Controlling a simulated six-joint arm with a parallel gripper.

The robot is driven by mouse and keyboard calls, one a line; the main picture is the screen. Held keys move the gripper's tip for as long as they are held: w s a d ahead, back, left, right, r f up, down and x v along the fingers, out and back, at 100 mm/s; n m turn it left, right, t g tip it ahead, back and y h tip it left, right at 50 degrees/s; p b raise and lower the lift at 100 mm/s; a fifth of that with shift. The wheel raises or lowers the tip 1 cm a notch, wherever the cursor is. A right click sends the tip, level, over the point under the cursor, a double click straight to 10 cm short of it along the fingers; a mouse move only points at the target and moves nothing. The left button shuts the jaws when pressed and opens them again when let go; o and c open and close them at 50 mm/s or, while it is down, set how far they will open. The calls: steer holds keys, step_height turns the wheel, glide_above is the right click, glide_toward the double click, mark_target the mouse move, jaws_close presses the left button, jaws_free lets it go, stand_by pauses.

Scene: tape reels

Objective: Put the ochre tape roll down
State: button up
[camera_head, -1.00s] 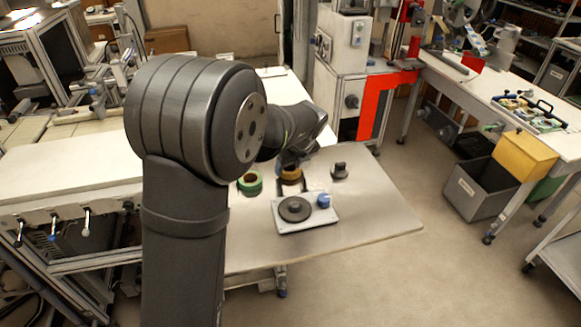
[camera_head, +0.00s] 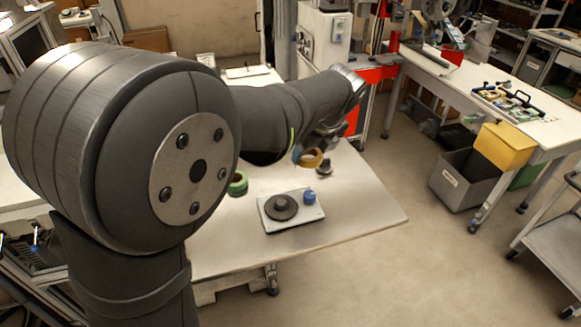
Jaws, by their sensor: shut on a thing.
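The ochre tape roll (camera_head: 312,159) is held by my gripper (camera_head: 304,155) above the rear right part of the metal table (camera_head: 357,205). The roll's right side shows; a bluish piece covers part of its left side. My gripper is shut on it, though the fingertips are small and partly hidden. A small dark fixture (camera_head: 324,170) stands on the table just below and right of the roll. I cannot tell the exact height of the roll over the table.
A green tape roll (camera_head: 238,184) sits on the table at left, partly behind my arm. A light plate (camera_head: 290,222) with a dark disc (camera_head: 282,207) and a blue knob (camera_head: 309,197) lies near the middle. The table's right and front areas are clear.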

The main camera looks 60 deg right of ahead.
steer(key=s+a+r+m, duration=0.1)
steer(key=s+a+r, duration=0.1)
steer(key=s+a, duration=0.15)
steer(key=s+a+r+m+h, duration=0.1)
steer(key=s+a, duration=0.1)
steer(key=a, duration=0.3)
steer(key=s+a+r+m, duration=0.1)
steer(key=s+a+r, duration=0.1)
steer(key=s+a, duration=0.15)
glide_above(280, 200)
steer(key=s+a, duration=0.1)
steer(key=shift+g, duration=0.3)
step_height(280, 200, down, 7)
steer(key=shift+f, duration=2.25)
steer(key=shift+f, duration=0.55)
steer(key=o, duration=1)
steer(key=shift+c, duration=0.2)
